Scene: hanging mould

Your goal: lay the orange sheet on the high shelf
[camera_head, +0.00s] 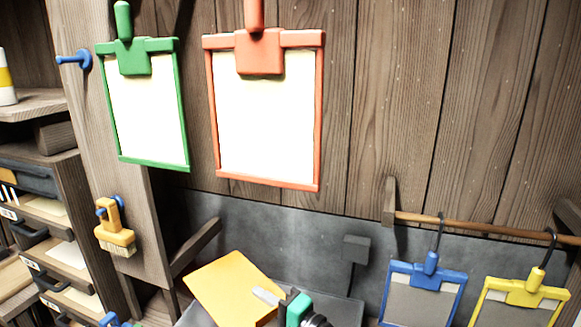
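The orange sheet (228,287) is a flat yellow-orange piece at the bottom centre, lying over a dark grey surface (343,309). My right gripper (272,297) shows at the bottom edge, with a pale tip over the sheet's right part and teal and black parts behind it. I cannot tell whether its fingers are apart or closed on the sheet's edge. My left gripper is not in view. A wooden shelf board (40,103) shows at the upper left; I cannot tell whether it is the high shelf.
Green (182,120) and red (319,120) framed boards hang on the plank wall. Blue (425,280) and yellow (522,297) ones hang from a wooden rail (480,229) at right. A brush (115,238) hangs on the left post. Drawers (40,207) stand far left.

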